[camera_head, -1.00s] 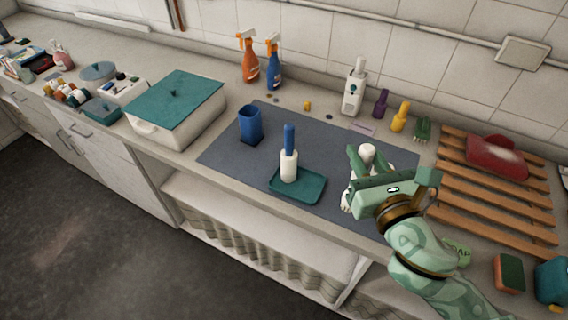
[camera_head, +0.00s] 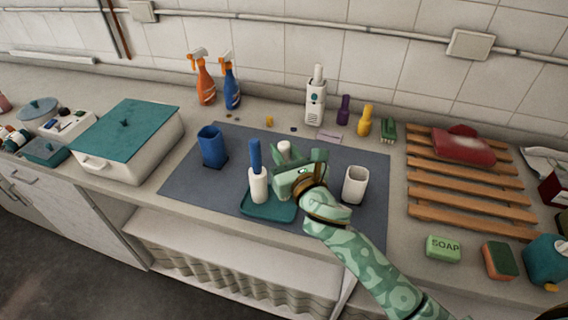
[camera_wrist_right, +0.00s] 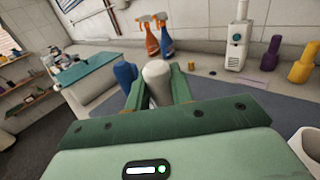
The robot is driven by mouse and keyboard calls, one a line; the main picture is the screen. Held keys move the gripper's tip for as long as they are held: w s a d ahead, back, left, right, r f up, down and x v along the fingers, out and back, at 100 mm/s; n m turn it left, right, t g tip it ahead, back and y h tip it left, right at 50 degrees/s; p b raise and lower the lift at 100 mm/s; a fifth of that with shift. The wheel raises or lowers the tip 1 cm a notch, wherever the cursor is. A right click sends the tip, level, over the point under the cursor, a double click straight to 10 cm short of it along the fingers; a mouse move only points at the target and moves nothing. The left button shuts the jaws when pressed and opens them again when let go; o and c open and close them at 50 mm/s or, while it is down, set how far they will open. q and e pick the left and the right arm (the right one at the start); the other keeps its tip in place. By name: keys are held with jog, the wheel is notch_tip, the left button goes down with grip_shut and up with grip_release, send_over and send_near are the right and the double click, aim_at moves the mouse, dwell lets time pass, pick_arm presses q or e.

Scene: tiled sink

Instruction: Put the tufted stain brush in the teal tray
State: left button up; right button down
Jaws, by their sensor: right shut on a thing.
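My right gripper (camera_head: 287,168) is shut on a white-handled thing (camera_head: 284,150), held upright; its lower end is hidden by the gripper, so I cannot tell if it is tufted. Its rounded pale top also shows between the fingers in the right wrist view (camera_wrist_right: 157,76). The gripper is over or just behind the right part of the teal tray (camera_head: 262,212). An upright brush-like thing with a blue handle (camera_head: 255,156) and a white lower part stands in the tray's left part, close beside the gripper. My left gripper is not in view.
A blue holder (camera_head: 213,147) stands left of the tray and a white open cup (camera_head: 355,185) right of it, on the dark mat (camera_head: 340,150). A wooden rack (camera_head: 465,188), soap (camera_head: 443,249) and sponge (camera_head: 500,260) lie at right. Spray bottles (camera_head: 231,82) stand at the back.

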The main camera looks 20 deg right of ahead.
jog(key=shift+f+b, duration=0.3)
jog(key=shift+f, duration=1.05)
jog(key=shift+f, duration=0.15)
jog(key=c, duration=1.2)
grip_release()
jog(key=shift+c, duration=0.2)
jog(key=shift+s, duration=0.3)
jog(key=s+d, duration=0.1)
jog(key=s, duration=1)
jog(key=shift+s+d+r, duration=0.15)
jog(key=shift+s+r, duration=0.05)
jog(key=shift+s, duration=0.05)
